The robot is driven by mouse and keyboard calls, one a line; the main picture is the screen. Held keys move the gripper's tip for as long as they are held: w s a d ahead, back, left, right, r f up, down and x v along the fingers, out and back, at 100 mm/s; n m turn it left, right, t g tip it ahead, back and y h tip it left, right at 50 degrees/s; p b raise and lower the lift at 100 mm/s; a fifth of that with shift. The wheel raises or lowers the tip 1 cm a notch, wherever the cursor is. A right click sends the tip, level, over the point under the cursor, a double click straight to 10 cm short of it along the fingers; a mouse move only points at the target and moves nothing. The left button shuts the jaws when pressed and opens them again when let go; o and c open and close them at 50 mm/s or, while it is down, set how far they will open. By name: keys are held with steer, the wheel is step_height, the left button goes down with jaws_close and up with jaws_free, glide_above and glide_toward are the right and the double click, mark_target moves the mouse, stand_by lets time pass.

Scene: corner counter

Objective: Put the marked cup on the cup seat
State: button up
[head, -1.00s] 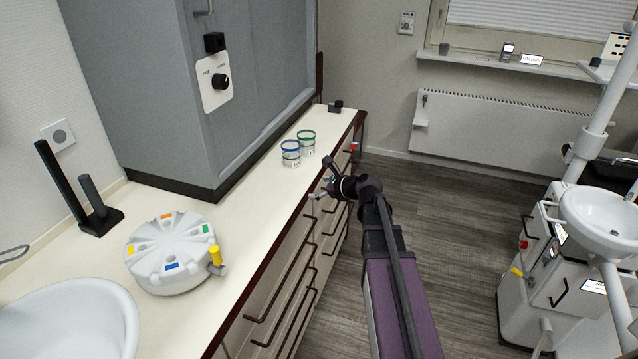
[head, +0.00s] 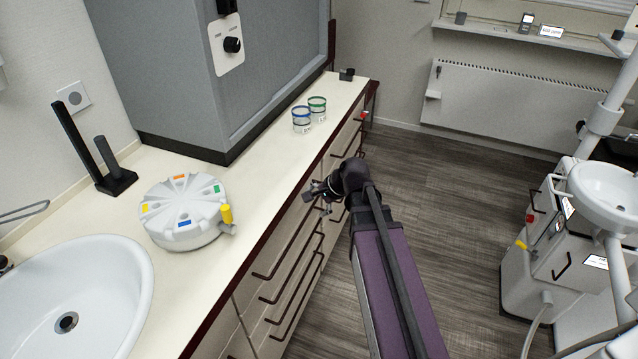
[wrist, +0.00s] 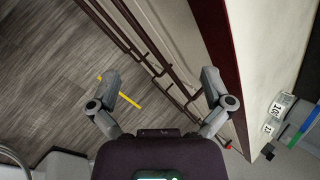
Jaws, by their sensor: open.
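Two clear cups with white labels stand upright side by side on the counter, one with a blue rim (head: 301,120) and one with a green rim (head: 317,107). I cannot tell which is the marked one. In the wrist view their labels (wrist: 280,106) show at the right edge, partly cut off. My gripper (head: 316,194) is beside the drawer fronts, off the counter edge and apart from the cups. In the wrist view my gripper (wrist: 160,78) has its fingers spread with nothing between them. I cannot make out a cup seat for certain.
The counter (head: 245,205) holds a white round device (head: 185,232) with coloured marks, a black stand (head: 115,182) and a sink (head: 75,290). A grey cabinet (head: 180,75) stands behind. Drawer handles (head: 290,240) stick out near my gripper. A dental unit (head: 540,240) with a basin stands right.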

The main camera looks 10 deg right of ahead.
steer(key=s+f+n+g+h, duration=0.3)
steer(key=s+n+g+h, duration=0.1)
steer(key=s+n, duration=0.8)
steer(key=shift+s+f+n+g+h, duration=0.2)
steer(key=shift+s+n+g+h, duration=0.1)
steer(key=shift+n+h, duration=0.25)
